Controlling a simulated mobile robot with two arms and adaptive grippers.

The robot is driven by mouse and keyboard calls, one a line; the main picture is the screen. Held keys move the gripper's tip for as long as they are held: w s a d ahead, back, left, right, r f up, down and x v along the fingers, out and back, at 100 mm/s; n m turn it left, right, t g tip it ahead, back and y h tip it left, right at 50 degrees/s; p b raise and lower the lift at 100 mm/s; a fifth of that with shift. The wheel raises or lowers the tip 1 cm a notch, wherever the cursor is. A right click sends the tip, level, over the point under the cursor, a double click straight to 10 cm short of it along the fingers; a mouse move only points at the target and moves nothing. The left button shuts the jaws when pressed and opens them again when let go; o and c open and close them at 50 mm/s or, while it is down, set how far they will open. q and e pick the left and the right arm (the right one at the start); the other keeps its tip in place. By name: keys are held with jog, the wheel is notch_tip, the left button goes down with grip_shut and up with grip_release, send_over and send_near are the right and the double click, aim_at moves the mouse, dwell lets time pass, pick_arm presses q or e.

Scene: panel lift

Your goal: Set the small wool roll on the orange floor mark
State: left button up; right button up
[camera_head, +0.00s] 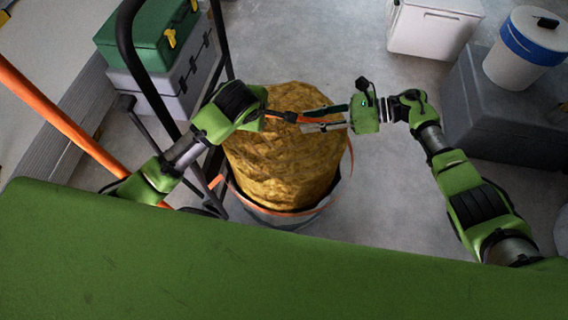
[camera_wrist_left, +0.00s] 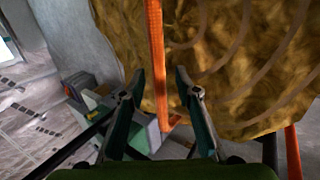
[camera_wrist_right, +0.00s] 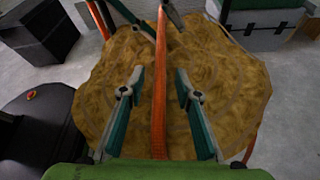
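A golden-brown wool roll (camera_head: 283,165) stands upright in front of me, its lower end inside a grey rim or container (camera_head: 283,217). An orange strap (camera_wrist_right: 158,95) runs across its top; it also shows in the left wrist view (camera_wrist_left: 156,55). My left gripper (camera_head: 276,116) is over the roll's left top edge, its fingers apart on either side of the strap in the left wrist view. My right gripper (camera_head: 312,119) is over the top from the right, its fingers also apart with the strap between them. I cannot make out an orange floor mark.
A black tubular frame (camera_head: 128,45) stands close on the left, with an orange bar (camera_head: 60,115) beside it. Green and grey cases (camera_head: 150,35) are behind it. A white box (camera_head: 432,28), a dark chest (camera_head: 500,115) and a white bucket (camera_head: 522,55) stand at right. Floor behind the roll is clear.

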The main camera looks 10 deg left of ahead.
pick_arm(q)
grip_shut()
pick_arm(e)
grip_shut()
pick_arm(q)
jog(key=shift+w+r, duration=0.2)
pick_arm(e)
jog(key=shift+w+a+r, duration=0.15)
jog(key=shift+r, duration=0.1)
pick_arm(q)
jog(key=shift+r, duration=0.1)
pick_arm(e)
jog(key=shift+r, duration=0.1)
